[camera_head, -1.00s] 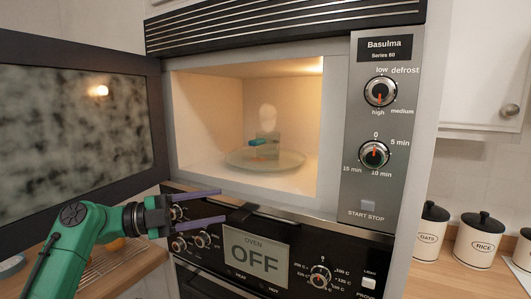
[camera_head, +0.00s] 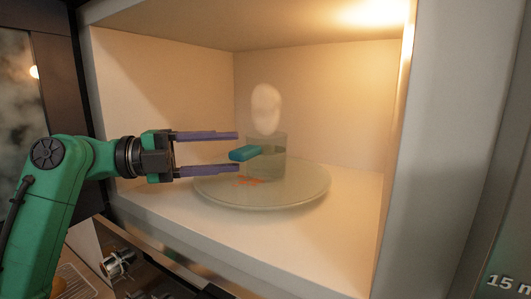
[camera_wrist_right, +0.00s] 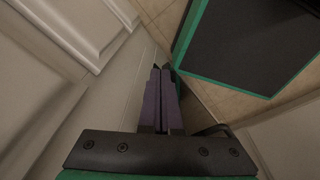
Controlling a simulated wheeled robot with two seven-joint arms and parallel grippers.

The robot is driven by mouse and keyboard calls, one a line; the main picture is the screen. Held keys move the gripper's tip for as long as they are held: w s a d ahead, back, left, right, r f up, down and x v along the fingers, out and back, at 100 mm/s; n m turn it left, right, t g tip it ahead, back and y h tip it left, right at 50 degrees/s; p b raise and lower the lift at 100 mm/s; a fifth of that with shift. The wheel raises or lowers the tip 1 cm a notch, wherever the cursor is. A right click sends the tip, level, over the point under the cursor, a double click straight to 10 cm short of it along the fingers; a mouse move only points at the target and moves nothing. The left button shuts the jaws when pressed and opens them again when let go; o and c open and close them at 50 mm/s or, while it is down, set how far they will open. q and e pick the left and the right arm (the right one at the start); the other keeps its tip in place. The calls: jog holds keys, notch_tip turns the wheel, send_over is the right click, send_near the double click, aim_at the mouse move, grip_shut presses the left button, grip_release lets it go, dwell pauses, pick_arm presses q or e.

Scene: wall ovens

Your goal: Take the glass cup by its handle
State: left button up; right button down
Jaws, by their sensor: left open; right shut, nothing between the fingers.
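The glass cup (camera_head: 268,160) stands upright on the glass turntable plate (camera_head: 310,186) inside the open microwave. It is clear and hard to see, with a teal handle (camera_head: 245,153) pointing left. My left gripper (camera_head: 239,151) is open at the handle's left end. One finger shows above the handle and one below it in the head view. I cannot tell whether they touch it or are level with it in depth. My right gripper (camera_wrist_right: 160,72) is shut and empty in the right wrist view, low near white cabinet fronts.
The microwave's right frame (camera_head: 440,150) and back wall (camera_head: 335,110) bound the cavity. The dark open door (camera_head: 20,110) is at the left. A white blurry puff (camera_head: 266,108) hangs above the cup. A knob (camera_head: 118,263) sits below the opening.

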aim_at(246, 150)
pick_arm(q)
jog(key=shift+w+d+r, duration=0.1)
jog(key=shift+d, duration=0.15)
jog(key=d+p, duration=0.3)
jog(key=shift+s+d+r+p, duration=0.3)
jog(key=shift+s, duration=0.05)
jog(key=d, duration=0.1)
jog(key=d+p, duration=0.1)
jog(key=d, duration=0.1)
jog(key=shift+w+f, duration=0.35)
jog(key=shift+w, duration=0.05)
jog(key=shift+w+d+f, duration=0.15)
jog(key=shift+f, duration=0.1)
grip_shut()
pick_arm(e)
jog(key=r, duration=0.5)
jog(key=shift+s, duration=0.4)
pick_arm(q)
jog(key=shift+r, duration=0.1)
